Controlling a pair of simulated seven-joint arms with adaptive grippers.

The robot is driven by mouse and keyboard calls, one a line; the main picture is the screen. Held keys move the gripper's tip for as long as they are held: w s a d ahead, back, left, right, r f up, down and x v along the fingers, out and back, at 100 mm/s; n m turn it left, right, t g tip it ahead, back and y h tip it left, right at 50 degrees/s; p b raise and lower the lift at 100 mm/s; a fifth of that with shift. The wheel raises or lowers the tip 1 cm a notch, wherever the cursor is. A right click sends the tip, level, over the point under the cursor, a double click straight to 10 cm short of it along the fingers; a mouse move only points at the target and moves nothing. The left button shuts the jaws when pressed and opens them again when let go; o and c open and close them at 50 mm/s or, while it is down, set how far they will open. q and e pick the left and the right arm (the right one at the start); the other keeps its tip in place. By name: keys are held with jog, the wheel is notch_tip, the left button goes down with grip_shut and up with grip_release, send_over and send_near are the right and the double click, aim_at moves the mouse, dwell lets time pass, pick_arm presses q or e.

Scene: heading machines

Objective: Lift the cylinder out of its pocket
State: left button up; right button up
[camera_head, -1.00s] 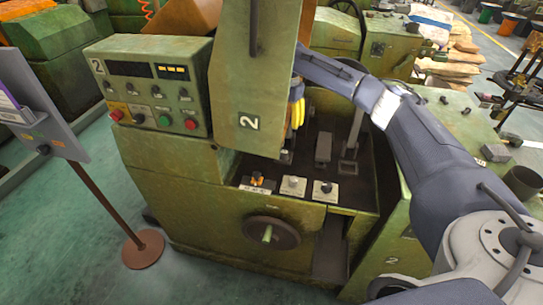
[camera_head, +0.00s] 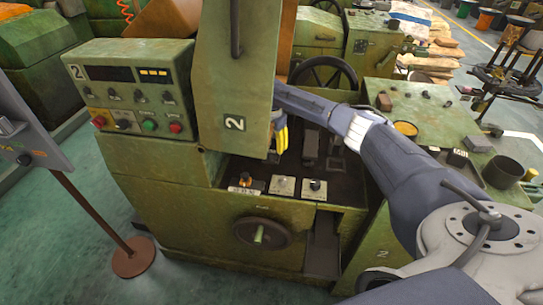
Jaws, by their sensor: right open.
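Three small blocks sit in a row at the front of the machine's dark bay. The left block bears a small orange upright piece (camera_head: 245,179). The middle light block (camera_head: 283,185) and the right light block (camera_head: 313,190) each have a small knob-like piece on top. I cannot tell which piece is the cylinder. My right gripper (camera_head: 281,137), with yellow fingers, hangs above and behind these blocks, apart from them. It is open and looks empty, partly hidden by the green column. My left gripper is not in view.
The tall green column (camera_head: 236,75) stands close on the gripper's left. A control panel (camera_head: 130,92) is at the left. A handwheel (camera_head: 262,233) is on the machine's front. The bay's dark floor (camera_head: 330,172) and its wall lie to the right, near my forearm.

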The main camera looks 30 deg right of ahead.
aim_at(272, 151)
jog(key=f, duration=0.3)
jog(key=shift+a+f, duration=0.1)
jog(key=shift+a, duration=0.15)
jog(key=shift+f, duration=0.9)
grip_shut()
